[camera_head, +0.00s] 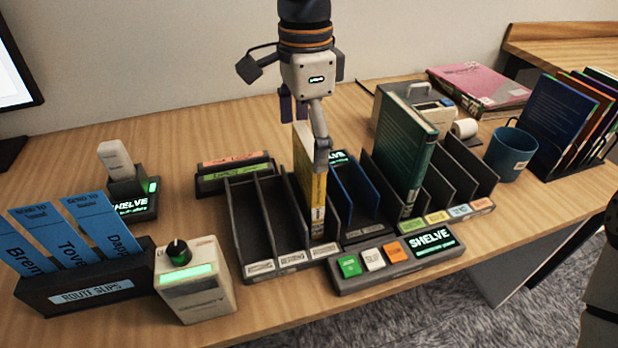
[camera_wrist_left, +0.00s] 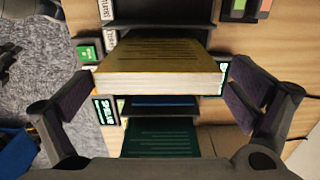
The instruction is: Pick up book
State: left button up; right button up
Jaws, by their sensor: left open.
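A yellow book (camera_head: 319,200) with white pages stands upright in a slot of the black sorter rack (camera_head: 243,235). My left gripper (camera_head: 304,128) is above it, pointing down, one finger in front of the book's upper part. In the left wrist view, the yellow book (camera_wrist_left: 160,75) lies crosswise between the spread fingers of the left gripper (camera_wrist_left: 160,98), with gaps at both ends. The gripper is open and holds nothing. A dark green book (camera_head: 405,150) stands in a slot farther right; it also shows in the left wrist view (camera_wrist_left: 160,138). My right gripper is out of view.
A panel with coloured buttons and a SHELVE display (camera_head: 433,243) stands before the rack. Route slips (camera_head: 85,230) and a dial box (camera_head: 195,280) are at left. A blue mug (camera_head: 509,153), a pink binder (camera_head: 480,85) and upright folders (camera_head: 560,115) are at right.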

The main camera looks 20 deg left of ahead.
aim_at(308, 182)
pick_arm(q)
notch_tip(308, 182, down, 5)
jog(key=shift+d+r, duration=0.1)
jog(key=shift+d, duration=0.05)
jog(key=c, duration=1)
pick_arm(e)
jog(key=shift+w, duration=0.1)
pick_arm(q)
jog(key=shift+c, duration=0.2)
